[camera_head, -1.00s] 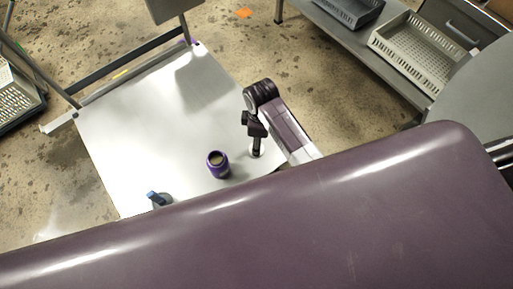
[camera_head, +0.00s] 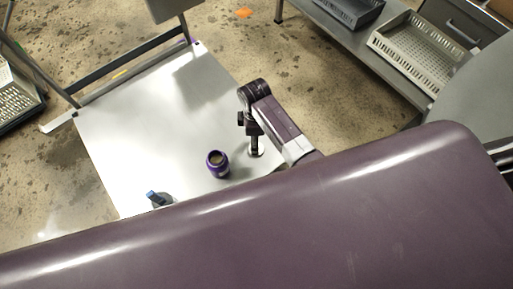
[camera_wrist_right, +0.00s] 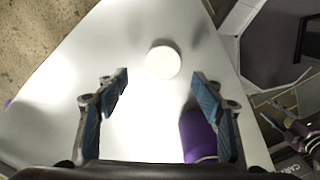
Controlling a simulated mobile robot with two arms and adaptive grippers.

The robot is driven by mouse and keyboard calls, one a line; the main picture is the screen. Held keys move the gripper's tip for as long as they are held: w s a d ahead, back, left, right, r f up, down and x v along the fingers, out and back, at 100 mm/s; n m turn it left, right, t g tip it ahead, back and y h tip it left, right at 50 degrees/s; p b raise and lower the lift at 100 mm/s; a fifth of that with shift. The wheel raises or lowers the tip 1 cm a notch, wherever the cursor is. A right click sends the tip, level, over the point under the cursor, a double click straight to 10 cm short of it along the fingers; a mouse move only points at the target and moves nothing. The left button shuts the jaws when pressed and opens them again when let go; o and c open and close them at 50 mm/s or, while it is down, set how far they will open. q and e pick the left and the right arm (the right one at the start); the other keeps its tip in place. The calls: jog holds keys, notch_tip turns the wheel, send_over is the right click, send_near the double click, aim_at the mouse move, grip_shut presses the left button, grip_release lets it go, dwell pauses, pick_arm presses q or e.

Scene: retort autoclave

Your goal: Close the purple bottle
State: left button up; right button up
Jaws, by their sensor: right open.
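The purple bottle (camera_head: 217,165) stands upright and uncapped on the white table, with its round mouth showing. A round white cap (camera_head: 257,152) lies on the table to its right. My right gripper (camera_head: 254,150) is over the cap in the head view and partly hides it. In the right wrist view the open right gripper (camera_wrist_right: 160,80) has the cap (camera_wrist_right: 163,62) beyond and between its fingertips, with nothing held. The bottle (camera_wrist_right: 196,138) is beside the right finger, partly hidden by it. A grey part with a blue pad, apparently my left gripper (camera_head: 155,197), shows at the table's front edge.
The white table (camera_head: 130,130) is otherwise clear to the left and back. A metal frame (camera_head: 130,65) stands along its far edge. A perforated tray (camera_head: 415,50) and a grey bin (camera_head: 350,10) sit on a bench at upper right.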

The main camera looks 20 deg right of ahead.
jog(key=f, duration=0.5)
jog(key=shift+s+d+f, duration=0.1)
jog(key=shift+s+d, duration=0.1)
jog(key=shift+s, duration=0.1)
jog(key=c, duration=0.9)
